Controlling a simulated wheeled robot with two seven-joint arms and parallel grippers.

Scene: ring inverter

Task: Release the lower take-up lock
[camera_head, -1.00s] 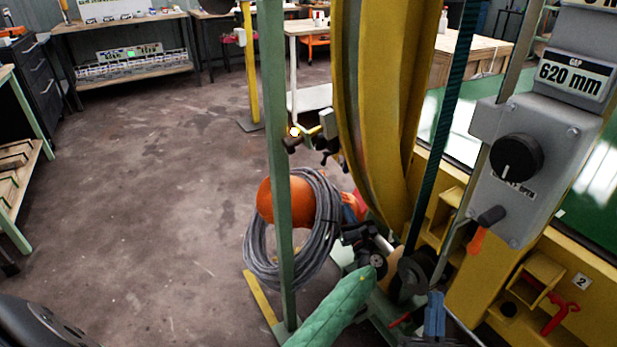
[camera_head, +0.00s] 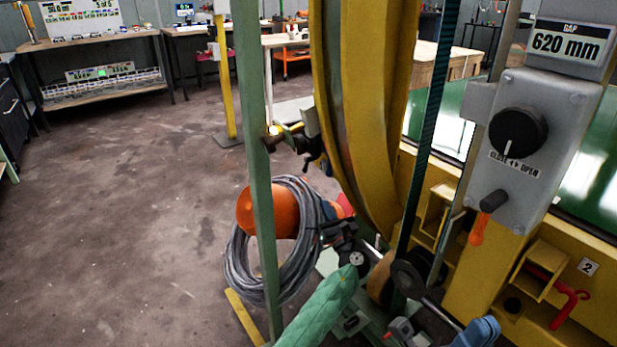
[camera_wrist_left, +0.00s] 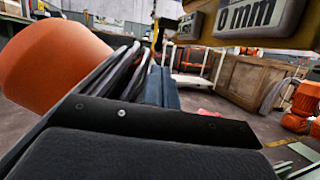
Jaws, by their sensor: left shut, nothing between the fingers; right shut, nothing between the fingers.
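I cannot tell which part is the lower take-up lock. A red handle (camera_head: 567,309) lies in a yellow bracket by the label 2, and an orange-tipped lever (camera_head: 478,230) hangs under the gap knob. My left gripper's blue fingers (camera_wrist_left: 163,87) are together in the left wrist view, with nothing between them, beside grey cable loops and a large orange body (camera_wrist_left: 50,68).
A grey control box (camera_head: 560,115) reads 620 mm. A tall yellow ring (camera_head: 365,110) and a green post (camera_head: 257,170) stand in the middle. A grey cable coil (camera_head: 290,270) hangs around the orange body. The floor at left is clear.

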